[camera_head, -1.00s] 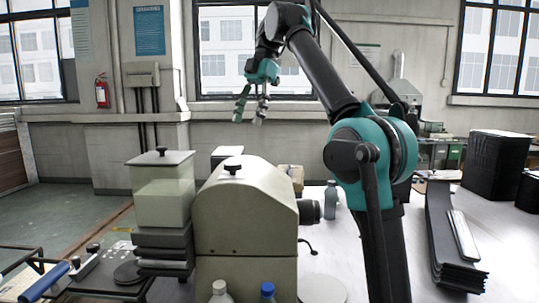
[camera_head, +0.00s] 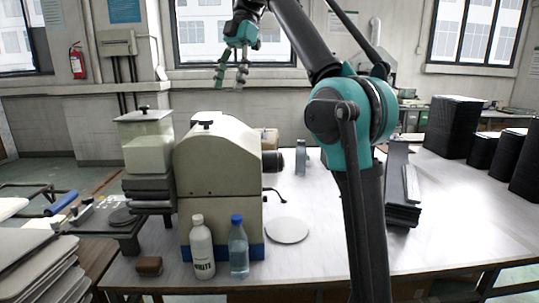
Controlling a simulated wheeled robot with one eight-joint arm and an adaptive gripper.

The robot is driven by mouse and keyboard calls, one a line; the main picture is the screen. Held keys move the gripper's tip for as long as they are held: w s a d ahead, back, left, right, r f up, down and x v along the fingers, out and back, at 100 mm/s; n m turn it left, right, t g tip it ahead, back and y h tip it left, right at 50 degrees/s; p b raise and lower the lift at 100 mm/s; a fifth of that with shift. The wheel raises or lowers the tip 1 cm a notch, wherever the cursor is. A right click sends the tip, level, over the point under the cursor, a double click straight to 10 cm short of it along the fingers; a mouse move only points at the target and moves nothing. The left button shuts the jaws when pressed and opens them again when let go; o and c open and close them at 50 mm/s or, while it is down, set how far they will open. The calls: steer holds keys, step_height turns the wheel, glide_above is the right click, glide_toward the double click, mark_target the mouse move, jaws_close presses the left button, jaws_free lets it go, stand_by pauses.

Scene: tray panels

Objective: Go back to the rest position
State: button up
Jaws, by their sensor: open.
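My gripper (camera_head: 230,76) hangs at the end of my raised arm in the upper middle of the head view. Its teal body points down and its fingers are apart, with nothing between them. It is in the air, well above the table (camera_head: 455,225), and appears above the beige machine (camera_head: 218,170) in the picture. My arm rises from the lower right of centre and bends over to the left.
A white bottle (camera_head: 202,248) and a blue-capped bottle (camera_head: 238,250) stand before the machine. A clear container (camera_head: 147,147) is left of it. A black folded panel stack (camera_head: 402,213) and black boxes (camera_head: 450,128) stand right. The table's front right is clear.

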steer(key=w+d+f+m, duration=0.2)
steer(key=f, duration=0.2)
steer(key=w+d+f+m+t, duration=0.1)
steer(key=w+d+f+m, duration=0.1)
steer(key=f+m, duration=0.1)
steer(key=w+d+f+m+t, duration=0.1)
steer(key=w+d+f+m, duration=0.1)
steer(key=f, duration=0.3)
steer(key=shift+w+d+f, duration=0.2)
steer(key=shift+w+f, duration=0.05)
steer(key=shift+f, duration=0.15)
steer(key=d+f+m+t, duration=0.1)
steer(key=d+f+m, duration=0.3)
steer(key=f, duration=0.4)
steer(key=d+f+m+t, duration=0.1)
steer(key=d+f+m, duration=0.2)
steer(key=d+f, duration=0.3)
steer(key=s+d+f+m+t+h, duration=0.1)
steer(key=s+d+f+m, duration=0.3)
steer(key=s+f, duration=0.3)
steer(key=s+d+f+m+t+h, duration=0.1)
steer(key=s+d+f+m, duration=0.3)
steer(key=s+f, duration=0.3)
steer(key=s+d+f+m+t, duration=0.1)
steer(key=s+d+f+m, duration=0.4)
steer(key=f, duration=1)
steer(key=shift+s+m+t+h, duration=0.3)
steer(key=shift+s+h, duration=0.1)
steer(key=shift+s, duration=0.6)
steer(key=shift+d+f, duration=0.1)
